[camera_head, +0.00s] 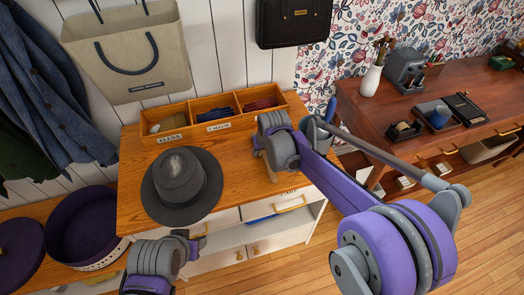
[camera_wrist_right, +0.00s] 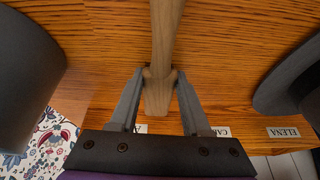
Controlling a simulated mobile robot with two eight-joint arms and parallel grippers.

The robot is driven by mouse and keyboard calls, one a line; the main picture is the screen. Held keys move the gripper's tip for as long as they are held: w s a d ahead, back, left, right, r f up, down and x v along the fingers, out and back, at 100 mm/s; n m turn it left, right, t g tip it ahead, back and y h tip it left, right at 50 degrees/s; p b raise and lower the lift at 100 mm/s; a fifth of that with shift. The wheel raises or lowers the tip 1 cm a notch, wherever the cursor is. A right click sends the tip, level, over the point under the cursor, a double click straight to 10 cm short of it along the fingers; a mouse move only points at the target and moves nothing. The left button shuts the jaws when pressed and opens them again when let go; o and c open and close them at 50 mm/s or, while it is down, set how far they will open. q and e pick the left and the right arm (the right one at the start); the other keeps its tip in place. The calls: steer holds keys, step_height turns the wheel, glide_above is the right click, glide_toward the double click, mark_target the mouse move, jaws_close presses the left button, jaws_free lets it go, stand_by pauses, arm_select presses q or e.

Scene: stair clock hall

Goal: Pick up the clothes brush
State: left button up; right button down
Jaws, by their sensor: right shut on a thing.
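The clothes brush shows in the right wrist view as a pale wooden handle (camera_wrist_right: 163,45) running up out of the picture. My right gripper (camera_wrist_right: 160,88) is shut on this handle near its end, one finger on each side. The rest of the brush is outside that view. In the head view my right gripper (camera_head: 262,150) is over the right part of the wooden cabinet top (camera_head: 235,180), and my own wrist hides most of the brush. My left wrist shows at the bottom left, with the left gripper (camera_head: 192,244) near the cabinet's front edge; its fingers are unclear.
A dark grey hat (camera_head: 182,185) lies left of the right gripper. A wooden organiser (camera_head: 203,130) with name labels stands along the back. A purple round box (camera_head: 85,228) is at the left. A desk (camera_head: 440,85) with a vase (camera_head: 371,80) stands at the right.

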steer(key=shift+r, duration=0.15)
step_height(320, 180, up, 10)
steer(key=shift+p, duration=0.4)
steer(key=c, duration=1.1)
jaws_free()
steer(key=c, duration=0.5)
steer(key=c, duration=1.6)
jaws_free()
